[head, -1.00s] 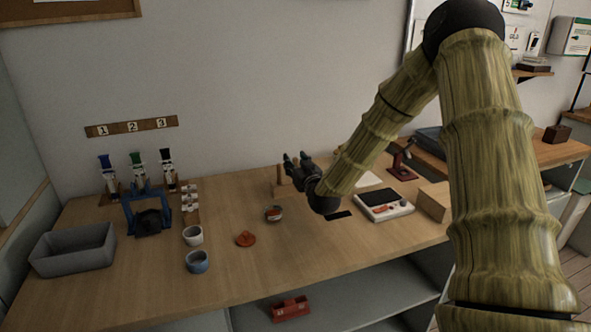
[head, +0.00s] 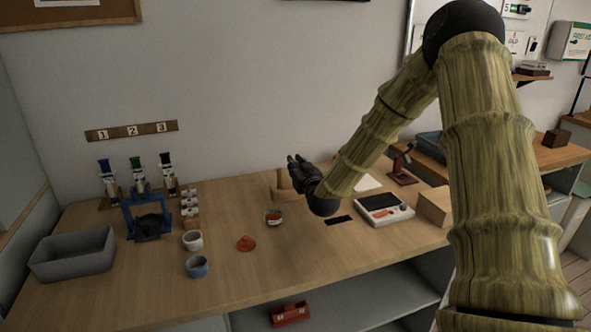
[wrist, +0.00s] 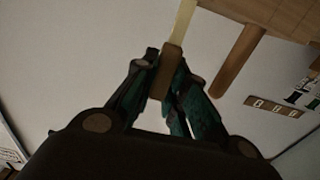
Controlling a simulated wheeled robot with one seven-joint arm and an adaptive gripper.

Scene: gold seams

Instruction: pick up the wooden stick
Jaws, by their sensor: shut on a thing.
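My gripper (head: 297,161) is over the back of the workbench. In the wrist view its two fingers (wrist: 168,75) are shut on the wooden stick, a slim piece with a brown part (wrist: 168,72) between the fingertips and a paler length (wrist: 184,20) running up out of the frame. In the head view the stick cannot be made out clearly near the fingers. A wooden block-like stand (head: 280,184) is on the bench just below and left of my gripper; whether the stick touches it is not clear.
A small cup (head: 273,217), an orange piece (head: 245,243), a white cup (head: 193,240) and a blue cup (head: 197,266) stand left of my gripper. A grey bin (head: 72,255) is far left. A scale-like device (head: 384,209) and a box (head: 434,205) are at right.

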